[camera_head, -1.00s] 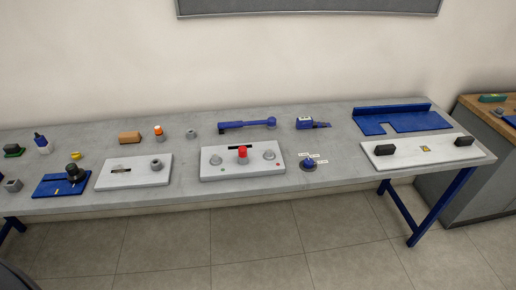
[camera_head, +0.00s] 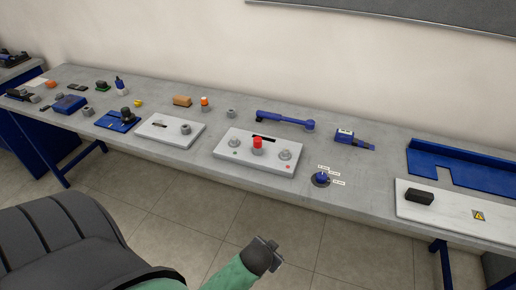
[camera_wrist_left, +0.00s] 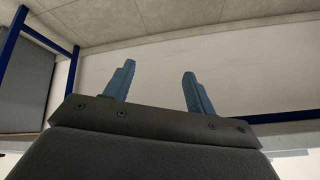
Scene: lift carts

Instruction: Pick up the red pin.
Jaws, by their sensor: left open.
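The only red part that stands out is a short red-topped piece (camera_head: 257,142). It stands upright on a grey round base near the middle of a white panel (camera_head: 229,158) on the bench, in the head view. I take it for the red pin. My left gripper (camera_wrist_left: 158,70) shows in the left wrist view with two blue fingers spread apart and nothing between them. Floor and a pale wall lie behind the fingers; the red piece is not in that view. My right gripper is in neither view.
The grey bench (camera_head: 190,183) carries a blue-grey tool (camera_head: 281,118), an orange-topped part (camera_head: 204,101), another white panel (camera_head: 160,133), and a blue round part (camera_head: 322,177) with small labels. A blue bench leg (camera_wrist_left: 10,42) shows in the wrist view.

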